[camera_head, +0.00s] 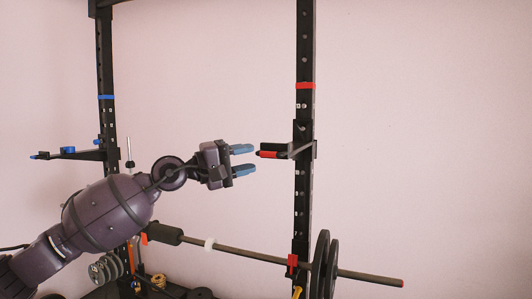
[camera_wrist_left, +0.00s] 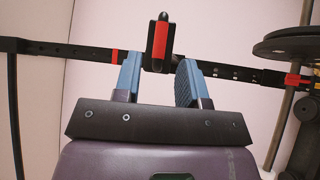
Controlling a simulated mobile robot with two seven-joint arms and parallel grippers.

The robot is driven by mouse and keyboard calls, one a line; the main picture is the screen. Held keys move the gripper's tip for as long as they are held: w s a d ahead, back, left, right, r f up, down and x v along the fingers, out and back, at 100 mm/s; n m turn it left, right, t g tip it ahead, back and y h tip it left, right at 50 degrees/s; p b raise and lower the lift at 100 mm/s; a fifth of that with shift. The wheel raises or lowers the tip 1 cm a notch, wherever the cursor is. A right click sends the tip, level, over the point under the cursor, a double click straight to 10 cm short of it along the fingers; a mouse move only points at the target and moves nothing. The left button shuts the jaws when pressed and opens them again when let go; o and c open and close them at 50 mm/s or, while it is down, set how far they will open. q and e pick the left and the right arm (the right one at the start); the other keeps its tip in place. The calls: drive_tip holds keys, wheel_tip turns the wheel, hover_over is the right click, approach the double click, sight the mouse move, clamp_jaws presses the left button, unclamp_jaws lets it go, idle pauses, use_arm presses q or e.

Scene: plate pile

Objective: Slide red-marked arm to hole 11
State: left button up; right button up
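The red-marked arm (camera_head: 273,154) is a short black bar with a red strip, mounted on the right black upright (camera_head: 304,200). It sits below a red band (camera_head: 305,86) on that upright. In the left wrist view the red-marked arm (camera_wrist_left: 160,42) shows its red strip between and beyond my fingertips. My left gripper (camera_head: 253,158) has blue fingers, open and empty, just left of the arm's free end. A small gap seems to separate them. In the left wrist view my left gripper (camera_wrist_left: 159,62) is also open. Hole numbers are too small to read. My right gripper is out of view.
A blue-marked arm (camera_head: 70,153) is on the left upright (camera_head: 105,60), below a blue band (camera_head: 106,97). A barbell (camera_head: 240,250) with black plates (camera_head: 320,265) crosses low. Small grey plates (camera_head: 105,269) stand lower left.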

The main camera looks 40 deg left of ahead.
sight(264, 155)
use_arm(q)
drive_tip(key=x, duration=0.3)
drive_tip(key=shift+r+p, duration=0.15)
drive_tip(key=shift+p, duration=0.25)
drive_tip(key=shift+w+d, duration=0.3)
drive_tip(key=shift+w, duration=0.3)
drive_tip(key=shift+w+d, duration=0.25)
drive_tip(key=shift+w, duration=0.15)
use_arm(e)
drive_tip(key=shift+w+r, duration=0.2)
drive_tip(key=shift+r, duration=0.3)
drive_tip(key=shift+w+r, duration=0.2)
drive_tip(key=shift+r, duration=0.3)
use_arm(q)
clamp_jaws()
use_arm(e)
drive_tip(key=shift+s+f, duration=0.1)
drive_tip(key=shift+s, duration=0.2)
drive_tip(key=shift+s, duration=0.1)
